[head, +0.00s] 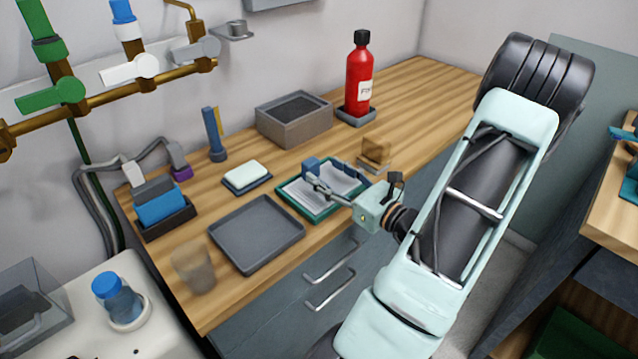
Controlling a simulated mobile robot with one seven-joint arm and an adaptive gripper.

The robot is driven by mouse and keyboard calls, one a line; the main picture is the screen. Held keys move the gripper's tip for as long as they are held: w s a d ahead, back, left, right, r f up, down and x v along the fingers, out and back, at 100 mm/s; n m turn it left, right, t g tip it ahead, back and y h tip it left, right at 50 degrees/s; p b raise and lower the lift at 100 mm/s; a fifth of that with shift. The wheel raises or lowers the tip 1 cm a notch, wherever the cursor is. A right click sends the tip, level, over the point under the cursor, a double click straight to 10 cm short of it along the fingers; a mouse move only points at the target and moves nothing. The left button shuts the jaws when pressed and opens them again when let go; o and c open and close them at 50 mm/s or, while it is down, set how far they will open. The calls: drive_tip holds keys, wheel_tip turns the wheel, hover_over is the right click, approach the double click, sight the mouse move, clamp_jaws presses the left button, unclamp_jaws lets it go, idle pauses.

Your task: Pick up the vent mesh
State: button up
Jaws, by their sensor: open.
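I cannot tell for sure which thing is the vent mesh. A grey box with a dark, grainy top (293,119) stands at the back of the wooden counter and may be it or hold it. My gripper (318,179) is open over a green-rimmed tray (310,217) with white sheets in it, in front of the box and apart from it. A small blue piece (311,165) shows at the fingers; whether they touch it is unclear. My gripper and wrist hide part of the tray.
A red bottle (359,80) stands right of the box. A brown see-through block (376,152) is right of my gripper. A soap dish (246,177), an empty grey tray (257,235) and a cup (193,267) are left. The counter's back right (423,88) is clear.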

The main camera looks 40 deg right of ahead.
sight(315, 163)
drive_tip(key=w, duration=0.3)
drive_tip(key=w+a, duration=0.1)
drive_tip(key=w, duration=0.1)
drive_tip(key=shift+w+r+b, duration=0.3)
drive_tip(key=shift+w+b, duration=0.05)
drive_tip(key=shift+c, duration=0.2)
drive_tip(key=c, duration=1.2)
drive_tip(key=shift+c, duration=0.9)
drive_tip(key=shift+r, duration=0.1)
